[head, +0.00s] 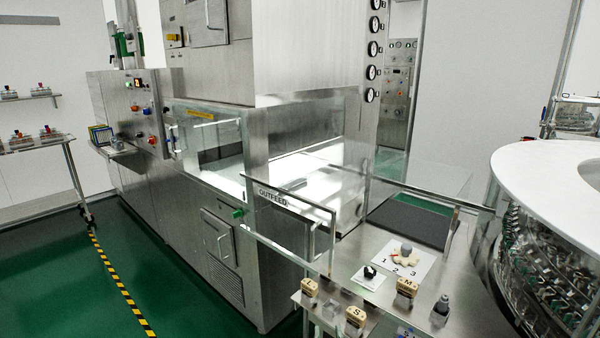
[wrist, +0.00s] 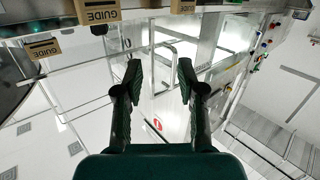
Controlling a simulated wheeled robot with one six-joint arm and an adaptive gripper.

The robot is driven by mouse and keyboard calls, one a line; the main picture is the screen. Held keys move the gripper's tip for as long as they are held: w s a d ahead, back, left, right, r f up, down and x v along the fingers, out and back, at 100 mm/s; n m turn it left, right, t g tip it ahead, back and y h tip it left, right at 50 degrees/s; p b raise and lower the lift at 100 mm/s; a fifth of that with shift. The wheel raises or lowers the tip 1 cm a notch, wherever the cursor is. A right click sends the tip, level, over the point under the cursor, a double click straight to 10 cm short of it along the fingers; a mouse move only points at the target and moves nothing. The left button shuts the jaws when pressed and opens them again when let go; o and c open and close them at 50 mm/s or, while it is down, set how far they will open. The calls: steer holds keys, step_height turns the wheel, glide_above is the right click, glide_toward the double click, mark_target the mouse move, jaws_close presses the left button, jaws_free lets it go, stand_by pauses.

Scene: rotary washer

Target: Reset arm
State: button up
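My gripper (wrist: 160,82) shows in the wrist view with its two dark green fingers spread apart. Nothing is between the fingertips, and it is open and empty. Behind it in the wrist view are clear panels with a metal handle and a small red sign (wrist: 157,124). The wrist view appears turned over, with tan blocks marked GUIDE (wrist: 99,11) along its top edge. My arm and gripper do not show in the head view.
In the head view, the steel washer (head: 215,150) has an OUTFEED sign. The steel table (head: 385,262) at the front right holds a numbered white card (head: 397,268), tan lettered blocks (head: 406,291) and a dark knob-shaped piece (head: 441,305). A round white-topped turntable (head: 535,165) stands right. Green floor lies open at left.

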steer(key=s+d+f+g+y, duration=0.1)
steer(key=s+d+f, duration=0.25)
steer(key=s, duration=0.55)
steer(key=s+d+f+n, duration=0.15)
steer(key=s+f, duration=0.25)
steer(key=s, duration=0.5)
steer(key=s+d+f+g+y, duration=0.1)
steer(key=s+d+f, duration=0.2)
steer(key=s, duration=0.6)
steer(key=s+d+r, duration=0.1)
steer(key=s+r, duration=0.2)
steer(key=s, duration=0.4)
steer(key=s+d+r+m+h, duration=0.1)
steer(key=s+r, duration=0.2)
steer(key=s, duration=0.5)
steer(key=s+d+r+m, duration=0.1)
steer(key=s+r, duration=0.2)
steer(key=s, duration=0.5)
steer(key=shift+s+d, duration=0.2)
steer(key=shift+d, duration=0.15)
